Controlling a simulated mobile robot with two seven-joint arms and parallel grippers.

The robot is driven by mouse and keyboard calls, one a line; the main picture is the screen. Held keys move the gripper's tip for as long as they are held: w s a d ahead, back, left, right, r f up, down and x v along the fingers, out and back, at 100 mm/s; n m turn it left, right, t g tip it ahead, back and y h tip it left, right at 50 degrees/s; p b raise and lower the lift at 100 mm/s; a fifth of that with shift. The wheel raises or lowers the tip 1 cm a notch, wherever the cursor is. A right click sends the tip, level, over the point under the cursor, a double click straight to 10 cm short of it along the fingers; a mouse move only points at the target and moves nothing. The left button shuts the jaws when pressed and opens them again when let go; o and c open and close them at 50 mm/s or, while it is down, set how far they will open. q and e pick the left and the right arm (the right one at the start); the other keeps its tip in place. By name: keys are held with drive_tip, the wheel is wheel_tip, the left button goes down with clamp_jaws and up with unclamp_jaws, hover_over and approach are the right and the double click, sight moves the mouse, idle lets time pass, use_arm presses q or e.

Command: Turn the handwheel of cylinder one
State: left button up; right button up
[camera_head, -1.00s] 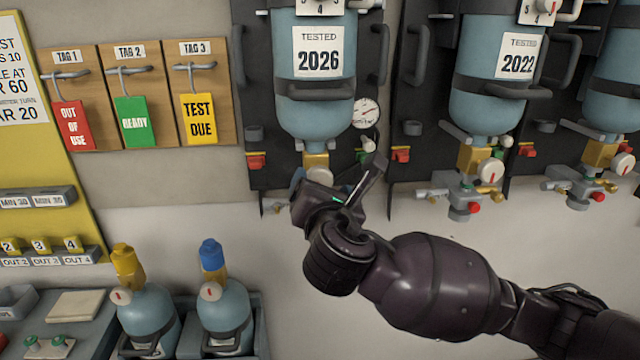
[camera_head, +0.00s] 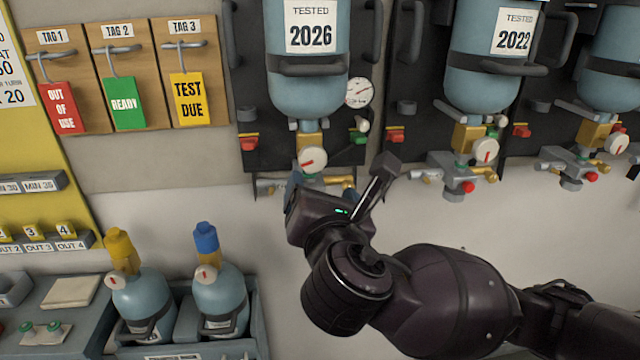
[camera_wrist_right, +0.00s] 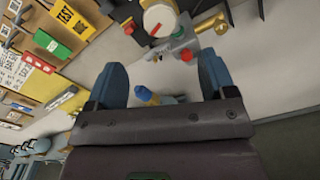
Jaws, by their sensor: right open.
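The blue cylinder labelled 2026 (camera_head: 308,85) hangs on a dark wall panel; its number plate is out of view. A round white handwheel with a red mark (camera_head: 312,159) sits on the brass valve below it. The handwheel also shows at the top of the right wrist view (camera_wrist_right: 160,18). My right gripper (camera_head: 338,178) is open just below the handwheel, its fingers spread and apart from the wheel. In the right wrist view, no handwheel is between the fingers (camera_wrist_right: 162,82). My left gripper is not in view.
A pressure gauge (camera_head: 359,92) and red and green fittings flank the valve. The cylinder labelled 2022 (camera_head: 480,85) hangs to the right. Tags hang on a wooden board (camera_head: 88,55) at left. Two small cylinders stand in a crate (camera_head: 262,330) at lower left.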

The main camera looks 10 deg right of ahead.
sight(313, 163)
drive_tip(key=w+n, duration=0.1)
drive_tip(key=w, duration=0.3)
drive_tip(key=w+n+p, duration=0.1)
drive_tip(key=w+n, duration=0.1)
drive_tip(key=w, duration=0.2)
drive_tip(key=w+n+p, duration=0.1)
drive_tip(key=w+n, duration=0.1)
drive_tip(key=w, duration=0.2)
drive_tip(key=shift+w+f, duration=0.15)
drive_tip(key=shift+w, duration=0.2)
drive_tip(key=shift+c, duration=0.2)
drive_tip(key=c, duration=0.9)
